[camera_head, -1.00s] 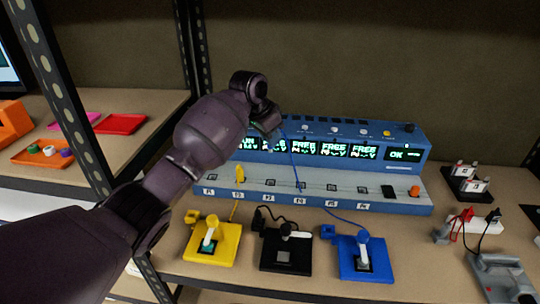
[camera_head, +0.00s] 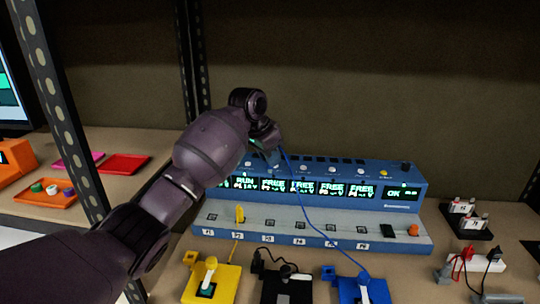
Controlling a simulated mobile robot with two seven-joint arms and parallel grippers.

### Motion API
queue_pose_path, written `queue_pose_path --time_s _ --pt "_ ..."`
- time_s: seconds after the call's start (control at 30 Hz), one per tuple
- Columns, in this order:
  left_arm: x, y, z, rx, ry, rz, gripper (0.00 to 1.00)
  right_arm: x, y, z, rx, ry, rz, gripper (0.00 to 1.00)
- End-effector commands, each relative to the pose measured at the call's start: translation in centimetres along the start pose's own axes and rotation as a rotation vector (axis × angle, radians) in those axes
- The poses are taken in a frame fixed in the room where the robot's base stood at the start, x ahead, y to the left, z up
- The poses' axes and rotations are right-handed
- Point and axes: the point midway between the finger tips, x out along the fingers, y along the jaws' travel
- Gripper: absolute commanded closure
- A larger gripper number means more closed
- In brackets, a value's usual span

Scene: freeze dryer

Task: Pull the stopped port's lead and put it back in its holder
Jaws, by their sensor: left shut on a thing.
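My left gripper (camera_head: 268,146) is raised in front of the blue instrument (camera_head: 420,172), near its display row. It is shut on the end of the blue lead (camera_head: 306,207); the plug itself is mostly hidden by the fingers. The lead runs slackly down to the blue holder (camera_head: 374,292), whose slot block stands at its back left. The yellow lead's plug (camera_head: 239,213) stands in the second port; its yellow holder (camera_head: 224,284) is at front left. The displays (camera_head: 302,187) to the right read FREE, one reads RUN, and the leftmost is hidden by my arm. My right gripper is out of view.
A black holder (camera_head: 287,290) with a black lead stands between the yellow and blue ones. An orange button (camera_head: 413,230) is at the instrument's right. A black rack (camera_head: 466,219) and a white block (camera_head: 477,261) stand further right. Shelf posts (camera_head: 187,80) rise at left.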

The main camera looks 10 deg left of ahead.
Motion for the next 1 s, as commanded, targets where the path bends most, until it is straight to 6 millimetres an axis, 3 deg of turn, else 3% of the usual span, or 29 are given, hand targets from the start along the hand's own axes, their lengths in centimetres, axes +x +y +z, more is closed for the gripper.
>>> queue_pose_path --time_s 0.47,1.0 --pt "3.7 0.0 1.6 -0.001 -0.002 0.002 1.00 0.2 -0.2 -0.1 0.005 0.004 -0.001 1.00" --pt "7.8 0.1 3.2 0.000 -0.002 0.001 1.00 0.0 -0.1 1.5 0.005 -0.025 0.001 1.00"
